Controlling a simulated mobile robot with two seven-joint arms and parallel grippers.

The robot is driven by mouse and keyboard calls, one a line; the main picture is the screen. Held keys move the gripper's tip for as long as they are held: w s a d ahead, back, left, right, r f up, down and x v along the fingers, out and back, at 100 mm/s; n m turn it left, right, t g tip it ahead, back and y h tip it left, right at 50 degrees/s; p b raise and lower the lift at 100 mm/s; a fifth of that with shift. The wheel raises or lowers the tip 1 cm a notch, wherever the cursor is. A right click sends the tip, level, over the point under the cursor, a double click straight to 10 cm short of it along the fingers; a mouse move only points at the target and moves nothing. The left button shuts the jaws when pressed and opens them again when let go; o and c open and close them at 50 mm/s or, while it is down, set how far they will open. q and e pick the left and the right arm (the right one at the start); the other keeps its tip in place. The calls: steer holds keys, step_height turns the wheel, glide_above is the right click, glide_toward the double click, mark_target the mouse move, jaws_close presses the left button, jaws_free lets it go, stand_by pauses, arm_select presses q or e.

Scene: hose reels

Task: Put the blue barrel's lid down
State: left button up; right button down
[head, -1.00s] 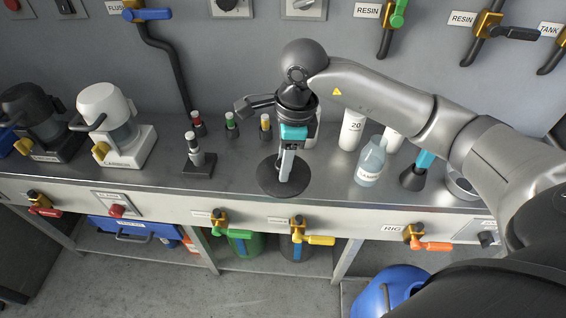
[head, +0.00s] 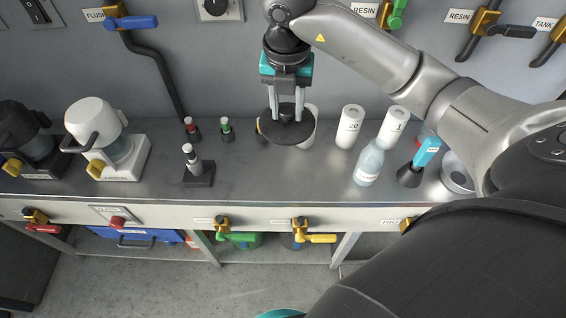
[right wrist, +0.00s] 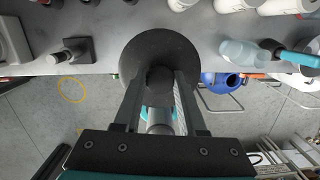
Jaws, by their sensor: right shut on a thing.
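The lid (head: 272,133) is a dark round disc with a knob on top. My right gripper (head: 286,112) is shut on its knob, fingers pointing down. The lid shows in front of the back part of the bench, apparently held in the air; the gap beneath it is hard to judge. In the right wrist view the lid (right wrist: 160,50) sits at the fingertips, overlapping the bench edge. The blue barrel (right wrist: 209,79) shows beyond the bench edge in that view; it cannot be seen in the head view. My left gripper is not clearly in view.
The metal bench (head: 250,180) has clear room at its middle front. White cylinders (head: 351,125), a clear bottle (head: 369,163) and a blue-handled tool (head: 425,152) stand right of the lid. A small stand (head: 197,170) and capped vials (head: 226,130) are left. Valves line the front edge.

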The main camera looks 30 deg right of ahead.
mark_target(287, 122)
steer(key=shift+w+d+r+m, duration=0.1)
steer(key=shift+w+r+m, duration=0.1)
steer(key=shift+m, duration=0.2)
steer(key=shift+f, duration=0.25)
step_height(287, 122, down, 6)
steer(key=b, duration=0.3)
steer(key=shift+s, duration=0.15)
step_height(287, 122, down, 13)
steer(key=b, duration=0.3)
steer(key=shift+f, duration=0.45)
steer(key=shift+c, duration=2.4)
jaws_free()
